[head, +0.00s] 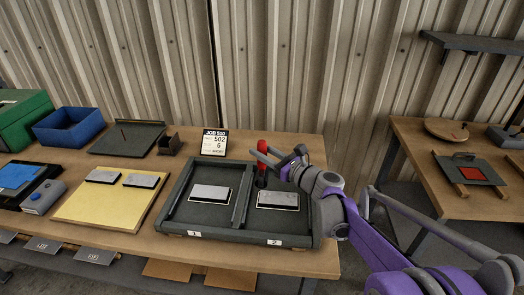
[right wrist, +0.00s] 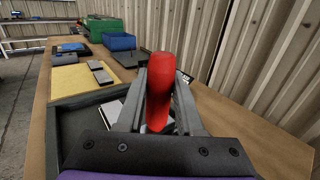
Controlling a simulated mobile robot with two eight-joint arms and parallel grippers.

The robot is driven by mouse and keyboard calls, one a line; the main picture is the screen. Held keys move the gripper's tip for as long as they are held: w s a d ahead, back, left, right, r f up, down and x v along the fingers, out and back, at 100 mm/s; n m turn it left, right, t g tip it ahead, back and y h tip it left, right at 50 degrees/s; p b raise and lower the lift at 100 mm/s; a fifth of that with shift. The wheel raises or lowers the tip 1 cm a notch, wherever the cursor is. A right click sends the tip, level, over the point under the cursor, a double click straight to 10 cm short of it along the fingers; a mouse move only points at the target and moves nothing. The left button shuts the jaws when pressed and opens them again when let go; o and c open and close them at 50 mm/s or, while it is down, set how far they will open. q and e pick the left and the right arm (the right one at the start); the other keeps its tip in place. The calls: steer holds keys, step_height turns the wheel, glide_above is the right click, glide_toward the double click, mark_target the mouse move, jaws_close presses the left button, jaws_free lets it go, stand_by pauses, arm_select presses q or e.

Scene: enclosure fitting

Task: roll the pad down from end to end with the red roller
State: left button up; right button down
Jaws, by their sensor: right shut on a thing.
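My right gripper (head: 266,163) is shut on the red roller (head: 261,179), and its handle also shows between the fingers in the right wrist view (right wrist: 159,95). The roller is held roughly upright over the back of compartment 2 of the dark tray (head: 212,236). A grey pad with pale edges (head: 278,199) lies in compartment 2, just in front of the roller. I cannot tell whether the roller touches anything; its lower end is dark and small. A similar pad (head: 210,192) lies in compartment 1. My left gripper is not in view.
A yellow board (head: 100,209) with two grey pieces lies left of the tray. A job card (head: 214,142) stands behind it. A blue bin (head: 68,126) and green box (head: 24,117) are at the back left. A second table (head: 450,150) stands right, across a gap.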

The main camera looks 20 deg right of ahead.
mark_target(262, 168)
steer(key=shift+f+b, duration=1.65)
steer(key=shift+f, duration=0.95)
steer(key=shift+f+b, duration=0.4)
steer(key=shift+f, duration=0.2)
